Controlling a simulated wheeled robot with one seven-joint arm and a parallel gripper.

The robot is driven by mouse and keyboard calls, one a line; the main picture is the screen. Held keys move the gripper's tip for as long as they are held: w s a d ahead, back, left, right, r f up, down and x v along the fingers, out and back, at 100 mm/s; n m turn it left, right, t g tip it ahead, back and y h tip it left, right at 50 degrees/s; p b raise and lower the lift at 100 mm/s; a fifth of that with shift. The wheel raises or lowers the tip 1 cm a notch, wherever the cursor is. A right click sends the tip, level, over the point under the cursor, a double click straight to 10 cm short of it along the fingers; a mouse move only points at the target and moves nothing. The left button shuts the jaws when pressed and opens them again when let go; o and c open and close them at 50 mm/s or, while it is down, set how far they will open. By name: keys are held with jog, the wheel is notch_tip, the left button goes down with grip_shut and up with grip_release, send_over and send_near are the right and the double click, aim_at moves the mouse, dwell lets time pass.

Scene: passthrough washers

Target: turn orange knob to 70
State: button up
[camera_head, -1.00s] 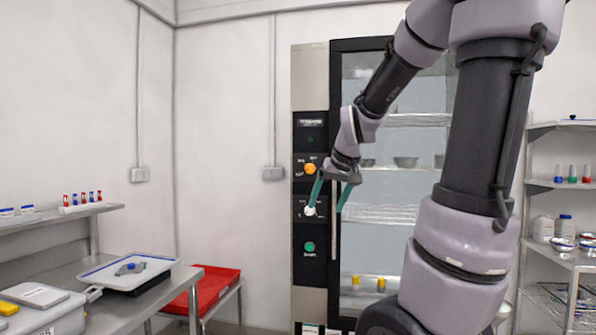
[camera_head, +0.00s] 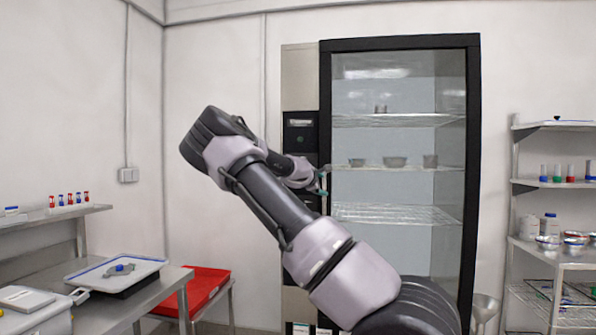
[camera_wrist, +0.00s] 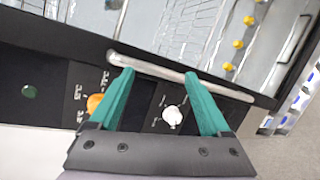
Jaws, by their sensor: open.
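The orange knob (camera_wrist: 94,103) shows in the wrist view on the black control panel, partly hidden by the left finger. Printed marks surround it. In the head view my arm hides the knob. My gripper (camera_wrist: 159,74) is open and empty, with two teal fingers. It also shows small in the head view (camera_head: 322,182), at the cabinet's front near the panel and door edge. A white knob (camera_wrist: 172,116) appears between the fingers in the wrist view, and the orange knob lies left of it. Neither knob is gripped. The orange knob's exact setting is unreadable.
A pale door handle bar (camera_wrist: 225,91) runs just beyond the fingertips in the wrist view. A green button (camera_wrist: 29,91) is on the panel. The glass-door cabinet (camera_head: 400,42) holds bowls. A red tray (camera_head: 207,285) and a steel shelf rack (camera_head: 515,160) stand either side.

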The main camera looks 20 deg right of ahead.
jog(key=w+a+r+n+t, duration=0.45)
jog(key=w+a+n, duration=0.25)
jog(key=a, duration=0.3)
jog(key=x, duration=1.1)
jog(key=shift+r, duration=0.35)
jog(key=shift+a, duration=0.1)
grip_shut()
